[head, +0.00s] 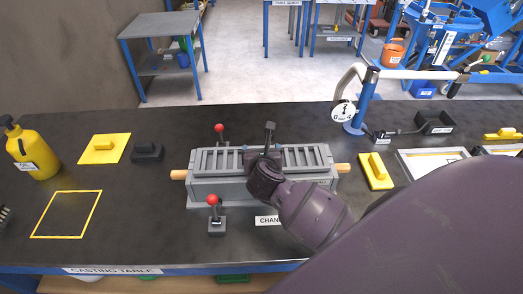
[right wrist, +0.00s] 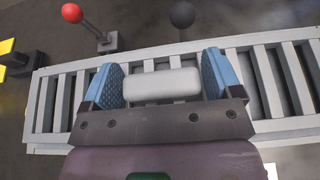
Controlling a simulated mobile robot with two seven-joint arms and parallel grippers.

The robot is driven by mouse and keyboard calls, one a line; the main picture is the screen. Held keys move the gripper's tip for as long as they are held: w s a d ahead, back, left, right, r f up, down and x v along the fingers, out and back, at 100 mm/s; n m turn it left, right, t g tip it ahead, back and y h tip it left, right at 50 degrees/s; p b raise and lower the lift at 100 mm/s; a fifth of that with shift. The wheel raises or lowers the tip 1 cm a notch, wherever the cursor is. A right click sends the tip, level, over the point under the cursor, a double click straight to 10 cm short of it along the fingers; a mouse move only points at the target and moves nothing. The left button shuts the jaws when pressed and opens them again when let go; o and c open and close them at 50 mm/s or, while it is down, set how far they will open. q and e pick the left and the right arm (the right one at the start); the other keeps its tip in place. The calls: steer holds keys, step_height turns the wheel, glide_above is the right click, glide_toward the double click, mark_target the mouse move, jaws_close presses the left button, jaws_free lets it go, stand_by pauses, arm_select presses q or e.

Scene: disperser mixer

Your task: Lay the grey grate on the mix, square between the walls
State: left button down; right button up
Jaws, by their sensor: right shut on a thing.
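The grey slatted grate (head: 219,159) is at the top of the grey box (head: 215,188) with wooden end handles, running lengthwise along it. In the head view it looks roughly parallel to the long walls. I cannot tell whether it rests on the mix, which is hidden. My right gripper (head: 263,151) is over the middle of the grate. In the right wrist view its blue fingers (right wrist: 163,85) are shut on the grate's light grey grip block (right wrist: 160,86), with slats (right wrist: 60,100) showing on both sides. My left gripper is not in view.
Red-knobbed levers stand behind (head: 219,129) and in front (head: 212,201) of the box, and a dark-knobbed post (head: 270,128) behind it. A yellow float (head: 375,171) lies to the right. A yellow bottle (head: 32,150) and yellow outlined square (head: 67,214) are at left.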

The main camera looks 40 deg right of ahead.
steer(key=shift+f, duration=0.2)
steer(key=o, duration=1.2)
steer(key=shift+f, duration=0.1)
steer(key=shift+r, duration=0.25)
steer(key=v, duration=1.2)
steer(key=shift+r, duration=0.35)
steer(key=shift+s, duration=0.1)
